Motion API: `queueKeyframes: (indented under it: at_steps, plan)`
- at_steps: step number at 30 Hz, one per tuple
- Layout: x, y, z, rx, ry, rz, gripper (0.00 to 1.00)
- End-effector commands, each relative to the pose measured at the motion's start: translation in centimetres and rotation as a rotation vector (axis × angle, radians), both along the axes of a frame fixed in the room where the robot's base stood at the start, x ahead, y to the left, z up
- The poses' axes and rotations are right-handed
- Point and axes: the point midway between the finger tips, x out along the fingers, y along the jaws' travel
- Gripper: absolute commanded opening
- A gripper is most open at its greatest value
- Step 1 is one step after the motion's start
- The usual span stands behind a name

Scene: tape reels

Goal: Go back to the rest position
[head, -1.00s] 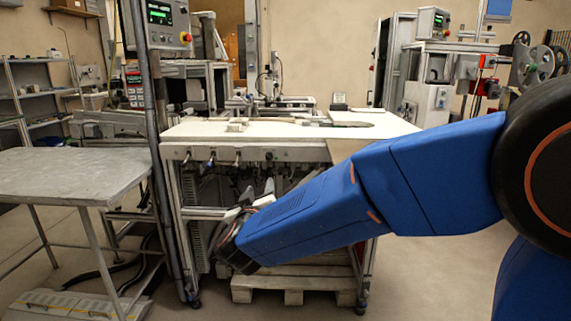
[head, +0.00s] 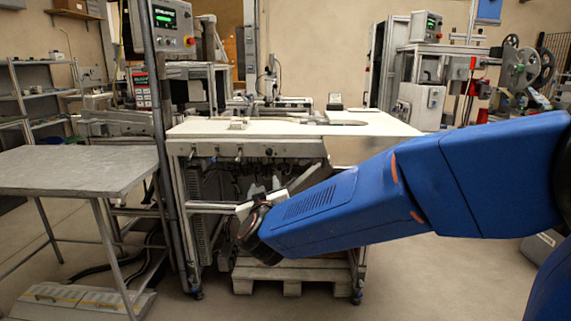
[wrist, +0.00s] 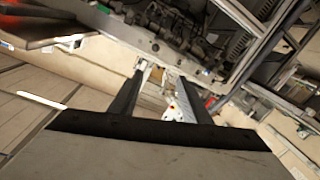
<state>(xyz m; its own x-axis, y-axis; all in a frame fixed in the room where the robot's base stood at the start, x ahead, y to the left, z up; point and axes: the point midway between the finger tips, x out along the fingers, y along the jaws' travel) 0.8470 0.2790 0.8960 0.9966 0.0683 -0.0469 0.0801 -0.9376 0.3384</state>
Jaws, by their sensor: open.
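My gripper (head: 262,194) shows in the head view at the end of my blue arm, in front of the workbench (head: 250,131) and below the level of its white top. In the wrist view my gripper (wrist: 166,90) has two dark fingers standing apart, with nothing visible between them but the background. The gripper looks empty and its jaws are open. Part of it is hidden in the head view behind the dark wrist joint.
A grey metal table (head: 80,170) stands at the left, with a vertical post (head: 160,150) beside it. A wooden pallet (head: 300,274) lies under the workbench. Machines with reels (head: 518,66) stand at the back right. The floor at front centre looks clear.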

Motion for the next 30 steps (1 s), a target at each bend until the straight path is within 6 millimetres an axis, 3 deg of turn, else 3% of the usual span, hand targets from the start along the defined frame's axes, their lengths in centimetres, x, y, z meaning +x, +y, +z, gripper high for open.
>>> queueKeyframes:
  at_steps: [8,14,23,30]
  plan:
    - [-0.6,-3.2,1.1,0.085,0.074,0.105,0.43]
    - [-3.1,-7.5,1.3,0.156,0.199,0.207,0.43]
    - [-10.7,-15.5,-1.8,0.206,0.475,0.251,0.43]
    - [-19.4,-23.2,-6.4,0.222,0.735,0.142,0.43]
